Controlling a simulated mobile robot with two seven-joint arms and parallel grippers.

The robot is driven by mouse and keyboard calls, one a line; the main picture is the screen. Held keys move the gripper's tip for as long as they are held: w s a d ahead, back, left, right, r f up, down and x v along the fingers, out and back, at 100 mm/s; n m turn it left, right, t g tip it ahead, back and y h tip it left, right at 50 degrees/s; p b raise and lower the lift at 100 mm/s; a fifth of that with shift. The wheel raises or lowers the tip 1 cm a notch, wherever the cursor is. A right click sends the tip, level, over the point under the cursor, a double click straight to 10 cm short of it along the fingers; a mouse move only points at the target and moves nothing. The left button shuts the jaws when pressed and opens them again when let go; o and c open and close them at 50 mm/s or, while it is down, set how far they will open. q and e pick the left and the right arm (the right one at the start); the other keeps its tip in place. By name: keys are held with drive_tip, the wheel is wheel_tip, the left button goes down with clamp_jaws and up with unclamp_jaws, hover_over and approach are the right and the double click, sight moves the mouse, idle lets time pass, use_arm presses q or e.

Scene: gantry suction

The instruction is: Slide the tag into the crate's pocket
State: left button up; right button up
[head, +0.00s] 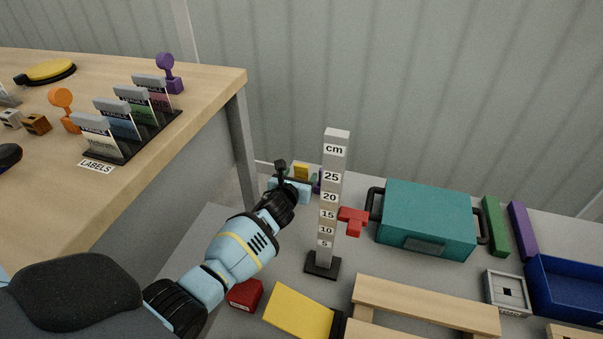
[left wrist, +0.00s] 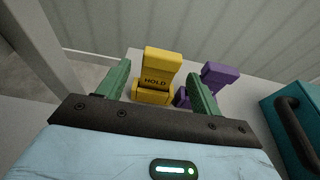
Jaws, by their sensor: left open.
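The teal crate (head: 428,215) with black handles stands on the grey table at the right. A dark pocket (head: 425,243) is on its front face. A yellow piece marked HOLD (left wrist: 155,75) stands upright in the left wrist view; it also shows small in the head view (head: 301,171). My left gripper (head: 291,184) is open behind the measuring post. In the left wrist view its green fingers (left wrist: 158,78) appear to either side of the yellow piece; I cannot tell whether they reach around it. My right gripper is not in view.
A post with a cm scale (head: 329,205) stands between my left gripper and the crate, with a red piece (head: 352,220) beside it. A purple piece (left wrist: 212,82) stands right of the yellow one. A rack of labels (head: 130,135) is on the wooden table. A blue bin (head: 565,290) is far right.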

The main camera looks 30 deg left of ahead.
sight(301, 171)
use_arm(q)
drive_tip(key=b+x, duration=0.2)
drive_tip(key=x, duration=0.2)
drive_tip(key=shift+w+a, duration=0.1)
drive_tip(key=shift+w, duration=0.25)
drive_tip(key=shift+r, duration=0.1)
drive_tip(key=shift+c, duration=0.8)
drive_tip(key=c, duration=0.7)
drive_tip(key=shift+c, duration=0.9)
wheel_tip(301, 171, up, 10)
drive_tip(key=p, duration=0.5)
